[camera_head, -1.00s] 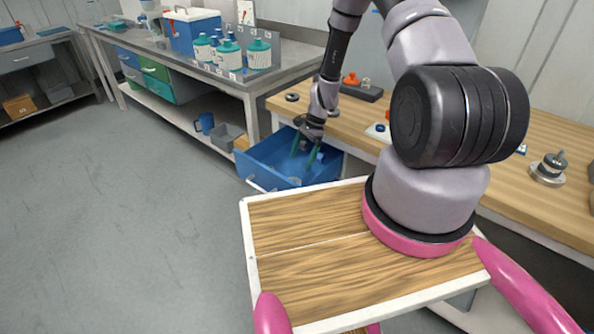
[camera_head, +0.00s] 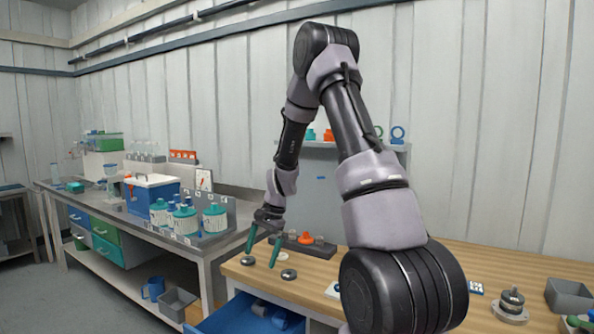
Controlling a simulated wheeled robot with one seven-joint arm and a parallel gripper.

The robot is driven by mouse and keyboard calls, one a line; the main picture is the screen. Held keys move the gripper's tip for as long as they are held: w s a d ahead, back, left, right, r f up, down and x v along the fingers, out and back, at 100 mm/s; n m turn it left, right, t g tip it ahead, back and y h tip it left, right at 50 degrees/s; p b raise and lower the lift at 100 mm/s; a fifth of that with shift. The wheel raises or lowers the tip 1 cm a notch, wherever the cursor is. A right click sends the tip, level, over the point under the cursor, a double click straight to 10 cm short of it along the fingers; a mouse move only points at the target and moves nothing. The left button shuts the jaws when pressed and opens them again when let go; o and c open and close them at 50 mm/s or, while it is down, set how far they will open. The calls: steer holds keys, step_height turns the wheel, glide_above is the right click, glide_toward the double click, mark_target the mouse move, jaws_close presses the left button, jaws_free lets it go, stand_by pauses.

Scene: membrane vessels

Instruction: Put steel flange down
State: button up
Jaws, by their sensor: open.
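My gripper (camera_head: 261,258) is open, with its two green fingers pointing down over the left end of the wooden bench. No object shows between the fingers. A small dark grey ring-like disc (camera_head: 248,260) lies by the left fingertip, and a similar metal disc (camera_head: 289,274) lies on the bench just right of the fingers. Which of these is the steel flange, I cannot tell. A stepped metal part with a round flanged base (camera_head: 511,305) stands upright far to the right on the bench.
The blue drawer (camera_head: 235,318) below the bench is open and holds blue items. An orange-topped part (camera_head: 305,239) sits on a dark block behind my gripper. Teal-lidded jars (camera_head: 215,218) stand on the left steel bench. A grey bin (camera_head: 568,297) is at far right.

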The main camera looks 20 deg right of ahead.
steer(key=s+r+n+t, duration=0.2)
steer(key=s+r, duration=0.2)
steer(key=r, duration=0.6)
steer(key=s+r+n+t, duration=0.1)
steer(key=s+r, duration=0.4)
steer(key=r, duration=0.6)
steer(key=s+r+n+t, duration=0.1)
steer(key=s+r, duration=0.4)
steer(key=s, duration=0.3)
steer(key=s+r+n+t+h, duration=0.1)
steer(key=s+r+n+t, duration=0.1)
steer(key=s+r, duration=0.3)
steer(key=s, duration=0.3)
steer(key=shift+s+d+t, duration=0.3)
steer(key=shift+s+d, duration=0.05)
steer(key=shift+d, duration=0.05)
